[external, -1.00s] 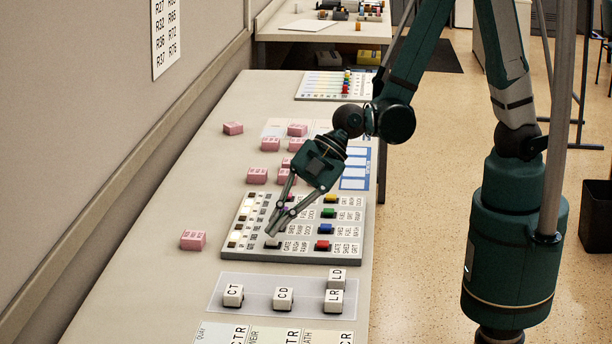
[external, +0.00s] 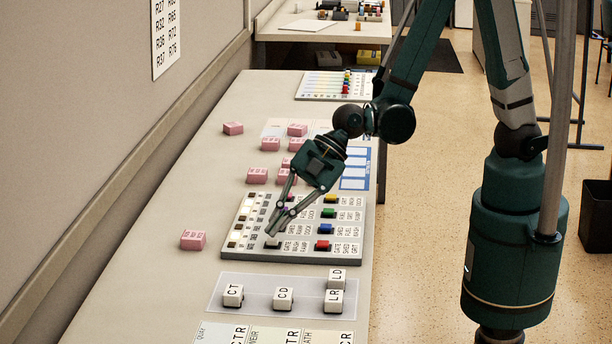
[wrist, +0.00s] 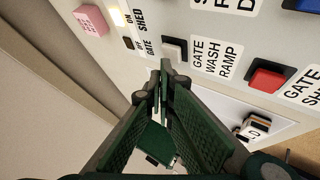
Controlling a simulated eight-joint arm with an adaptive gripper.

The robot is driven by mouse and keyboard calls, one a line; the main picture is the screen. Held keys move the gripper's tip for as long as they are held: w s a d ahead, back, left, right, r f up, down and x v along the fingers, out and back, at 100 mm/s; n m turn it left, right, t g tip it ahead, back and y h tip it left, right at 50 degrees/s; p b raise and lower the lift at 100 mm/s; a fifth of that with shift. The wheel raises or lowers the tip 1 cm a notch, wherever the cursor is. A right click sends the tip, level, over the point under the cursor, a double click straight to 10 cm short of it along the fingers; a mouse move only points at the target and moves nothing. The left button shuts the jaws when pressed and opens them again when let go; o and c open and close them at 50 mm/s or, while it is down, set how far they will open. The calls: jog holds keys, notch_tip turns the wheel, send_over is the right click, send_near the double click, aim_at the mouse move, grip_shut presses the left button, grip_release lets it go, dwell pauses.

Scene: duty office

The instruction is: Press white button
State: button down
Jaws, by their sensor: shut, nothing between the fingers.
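The white button (wrist: 174,48) sits in a black surround beside a "GATE WASH RAMP" label in the wrist view. In the external view it is the small pale button (external: 272,244) at the near end of the panel's left button column. My gripper (external: 271,233) is shut and empty, angled down with its fingertips just above and beside this button. In the wrist view the closed fingertips (wrist: 164,70) are close to the button's lower edge. I cannot tell whether they touch it. The button panel (external: 248,250) lies flat on the long table.
A red button (wrist: 267,80) stands to the right of the white one; blue (external: 325,229), green and yellow buttons line the same column. A pink block (external: 193,240) lies left of the panel. A tray (external: 258,298) with lettered white blocks is in front.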

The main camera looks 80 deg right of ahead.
aim_at(275, 243)
jog(key=shift+f+b, duration=0.5)
jog(key=shift+r, duration=0.2)
dwell(0.4)
jog(key=shift+r, duration=0.3)
jog(key=shift+r+p, duration=0.1)
jog(key=shift+p, duration=0.25)
jog(key=shift+r+p, duration=1.9)
jog(key=shift+r, duration=1)
